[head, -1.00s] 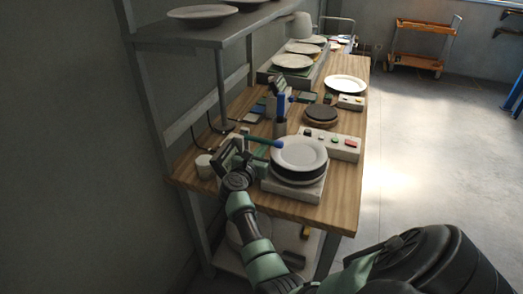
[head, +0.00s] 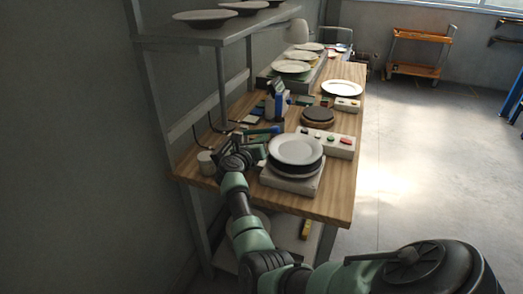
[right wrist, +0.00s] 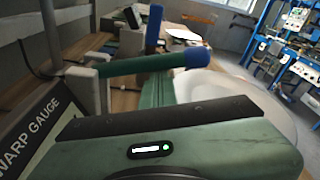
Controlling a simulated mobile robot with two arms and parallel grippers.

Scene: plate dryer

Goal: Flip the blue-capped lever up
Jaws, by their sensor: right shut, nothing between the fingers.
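The blue-capped lever is a green bar with a rounded blue cap (head: 275,129). In the right wrist view the bar (right wrist: 140,65) runs from a pale bracket at left, rising slightly to its cap (right wrist: 191,56) at right. It belongs to the stand by the warp gauge (right wrist: 30,140), whose sloped panel shows at left. My right gripper (head: 258,151) is shut and empty, just below the lever in the head view. My left gripper is out of view.
A white plate (head: 296,149) sits on a dark round stand beside the gripper. A button box (head: 334,144) and a dark disc (head: 318,116) are behind it. An upright blue part (head: 281,104) stands behind the lever. A shelf (head: 190,35) overhangs at left.

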